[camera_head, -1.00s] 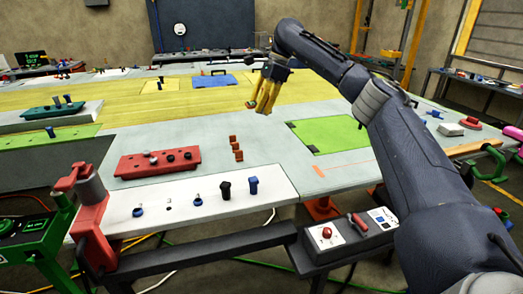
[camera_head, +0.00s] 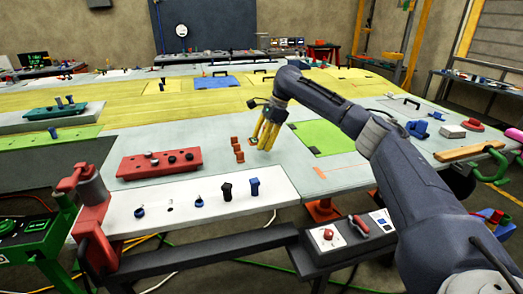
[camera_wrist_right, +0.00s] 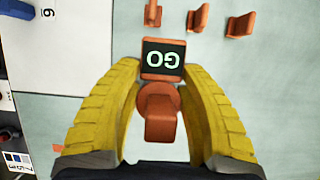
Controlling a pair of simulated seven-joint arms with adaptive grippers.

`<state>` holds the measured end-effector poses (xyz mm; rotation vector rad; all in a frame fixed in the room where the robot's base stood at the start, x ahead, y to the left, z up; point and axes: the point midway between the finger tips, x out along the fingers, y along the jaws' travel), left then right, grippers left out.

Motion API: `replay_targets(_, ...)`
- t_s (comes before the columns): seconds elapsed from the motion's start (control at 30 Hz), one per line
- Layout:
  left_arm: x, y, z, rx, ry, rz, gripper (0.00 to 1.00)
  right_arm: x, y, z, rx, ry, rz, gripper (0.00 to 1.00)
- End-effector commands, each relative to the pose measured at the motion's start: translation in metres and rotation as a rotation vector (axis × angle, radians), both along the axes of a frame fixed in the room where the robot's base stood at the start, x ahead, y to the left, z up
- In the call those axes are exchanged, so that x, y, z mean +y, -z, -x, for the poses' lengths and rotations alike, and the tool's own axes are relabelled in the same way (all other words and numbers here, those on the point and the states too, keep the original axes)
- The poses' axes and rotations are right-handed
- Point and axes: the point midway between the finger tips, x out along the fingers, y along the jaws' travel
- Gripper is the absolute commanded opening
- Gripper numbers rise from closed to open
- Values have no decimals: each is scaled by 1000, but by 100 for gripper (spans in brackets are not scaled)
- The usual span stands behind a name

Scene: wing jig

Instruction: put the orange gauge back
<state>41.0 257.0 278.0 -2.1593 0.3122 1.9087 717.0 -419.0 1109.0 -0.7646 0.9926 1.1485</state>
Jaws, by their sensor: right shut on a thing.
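The orange gauge (camera_wrist_right: 160,112) has a rounded grip and a dark plate reading "GO", upside down in the right wrist view. My right gripper (camera_wrist_right: 160,78) has its yellow fingers shut on it from both sides. In the head view the right gripper (camera_head: 266,148) points down over the pale grey table, just right of a short row of orange blocks (camera_head: 238,148). The gauge is hardly visible there behind the fingers. Orange blocks also show past the plate in the right wrist view (camera_wrist_right: 240,22). I cannot tell whether the gauge touches the table. My left gripper is out of view.
A red block with dark knobs (camera_head: 158,163) lies left of the orange blocks. In front is a white strip (camera_head: 185,205) with several blue and black pieces. A green panel (camera_head: 325,138) lies right of the gripper. A red clamp (camera_head: 90,200) stands at the front left.

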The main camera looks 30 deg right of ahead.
Motion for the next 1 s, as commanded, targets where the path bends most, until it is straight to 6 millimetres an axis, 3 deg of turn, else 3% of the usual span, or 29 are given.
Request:
replay_targets(0.23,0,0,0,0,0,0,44,0,28,0,1,1,-1,0)
replay_targets(0.67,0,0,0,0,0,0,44,0,32,0,0,0,0,0)
replay_targets(0.7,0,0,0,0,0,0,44,0,34,0,1,0,2,42)
replay_targets(0.87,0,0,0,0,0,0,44,0,33,0,1,0,2,61)
replay_targets(1.0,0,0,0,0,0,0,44,0,33,0,1,0,1,63)
